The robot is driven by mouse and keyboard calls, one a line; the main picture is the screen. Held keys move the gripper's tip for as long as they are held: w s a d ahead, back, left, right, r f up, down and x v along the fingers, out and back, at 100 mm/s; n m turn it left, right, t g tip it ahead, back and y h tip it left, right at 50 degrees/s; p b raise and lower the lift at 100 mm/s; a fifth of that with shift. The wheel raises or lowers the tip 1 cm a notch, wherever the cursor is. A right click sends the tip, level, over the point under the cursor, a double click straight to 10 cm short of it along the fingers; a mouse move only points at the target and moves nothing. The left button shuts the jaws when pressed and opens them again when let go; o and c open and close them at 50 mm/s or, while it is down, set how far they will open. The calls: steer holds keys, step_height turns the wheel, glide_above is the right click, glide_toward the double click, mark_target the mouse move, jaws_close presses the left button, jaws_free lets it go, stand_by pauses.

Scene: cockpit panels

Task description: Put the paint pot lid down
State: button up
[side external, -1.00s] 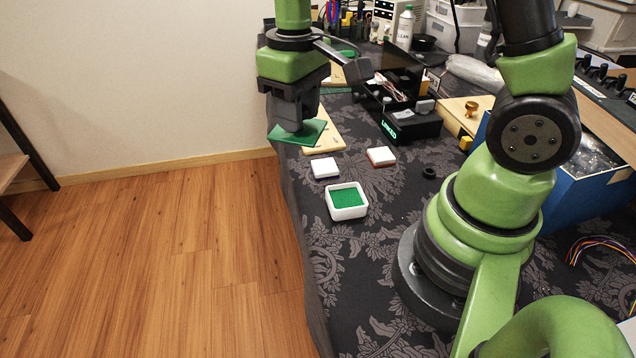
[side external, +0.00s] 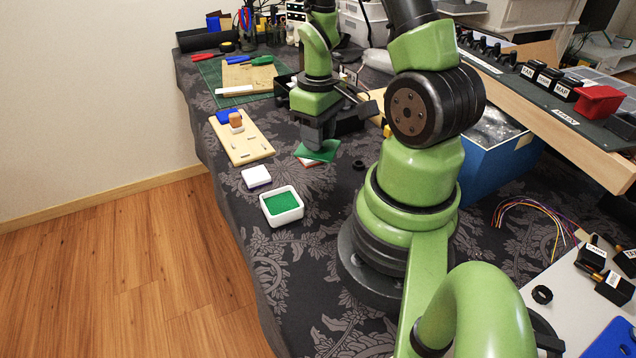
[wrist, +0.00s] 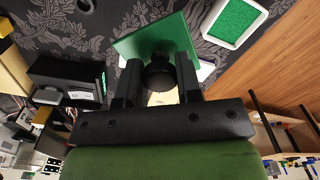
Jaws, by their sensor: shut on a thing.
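The paint pot lid is a thin green square plate (side external: 325,150) with a black knob (wrist: 158,76). My gripper (side external: 314,136) is shut on this knob, also in the wrist view (wrist: 158,70). The lid is slightly tilted in the side view and hangs over a small white pot with a reddish base (side external: 308,163), mostly hidden beneath it. I cannot tell whether they touch. The open white paint pot (side external: 282,220) with green paint (side external: 281,202) stands nearer the camera, left of the gripper; it also shows in the wrist view (wrist: 235,22).
Another white-topped pot (side external: 256,176) stands behind the open pot. A wooden board (side external: 243,150) with pegs lies at the left. A black ring (side external: 359,164) and a blue box (side external: 490,150) are to the right. Patterned cloth in front of the open pot is clear.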

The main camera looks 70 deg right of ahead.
mark_target(318, 184)
steer(key=shift+f, duration=3.8)
steer(key=o, duration=0.9)
steer(key=shift+f, duration=0.15)
steer(key=shift+o, duration=0.2)
